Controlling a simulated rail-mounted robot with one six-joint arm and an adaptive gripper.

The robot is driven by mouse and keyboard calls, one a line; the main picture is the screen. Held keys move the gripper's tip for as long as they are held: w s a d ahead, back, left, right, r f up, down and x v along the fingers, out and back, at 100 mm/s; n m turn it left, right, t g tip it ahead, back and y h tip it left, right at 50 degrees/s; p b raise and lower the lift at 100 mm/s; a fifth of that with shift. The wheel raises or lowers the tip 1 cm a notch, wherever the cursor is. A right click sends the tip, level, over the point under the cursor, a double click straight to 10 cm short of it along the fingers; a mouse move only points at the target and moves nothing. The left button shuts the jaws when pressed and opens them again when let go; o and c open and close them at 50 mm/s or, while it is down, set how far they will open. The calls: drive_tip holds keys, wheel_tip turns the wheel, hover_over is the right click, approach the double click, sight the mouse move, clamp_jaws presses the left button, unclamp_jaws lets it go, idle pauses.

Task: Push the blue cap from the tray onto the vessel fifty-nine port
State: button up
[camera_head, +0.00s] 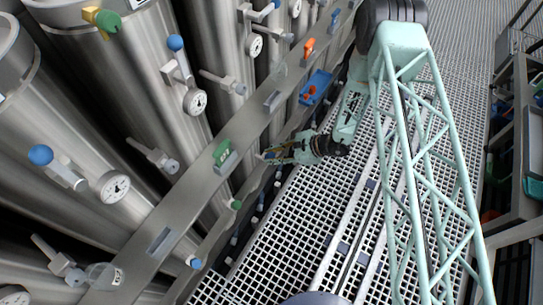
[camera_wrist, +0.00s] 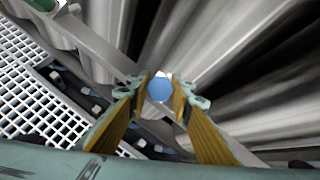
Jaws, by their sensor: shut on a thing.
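My gripper (camera_head: 270,154) is stretched out to the left, close to the long metal rail in front of the vessels. In the wrist view its two yellow-padded fingers are closed on a round blue cap (camera_wrist: 160,90), held between the fingertips. In the head view the held cap is too small to make out. The blue tray (camera_head: 318,84) hangs on the rail farther back, with orange-red pieces in it. Small ports stick out below the rail, one with a green end (camera_head: 236,204) and one with a blue end (camera_head: 194,262). I cannot read which port is fifty-nine.
The grey rail (camera_head: 190,205) runs diagonally past my gripper and carries a green block (camera_head: 221,152) and an orange block (camera_head: 308,46). Large steel vessels (camera_head: 110,80) with gauges and blue-knobbed valves stand behind it. The grated floor (camera_head: 290,225) is open.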

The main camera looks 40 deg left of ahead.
drive_tip(key=shift+a+f, duration=0.1)
drive_tip(key=shift+f, duration=0.1)
drive_tip(key=o, duration=0.9)
drive_tip(key=shift+r, duration=0.1)
drive_tip(key=shift+v, duration=5.95)
drive_tip(key=shift+w+r, duration=0.1)
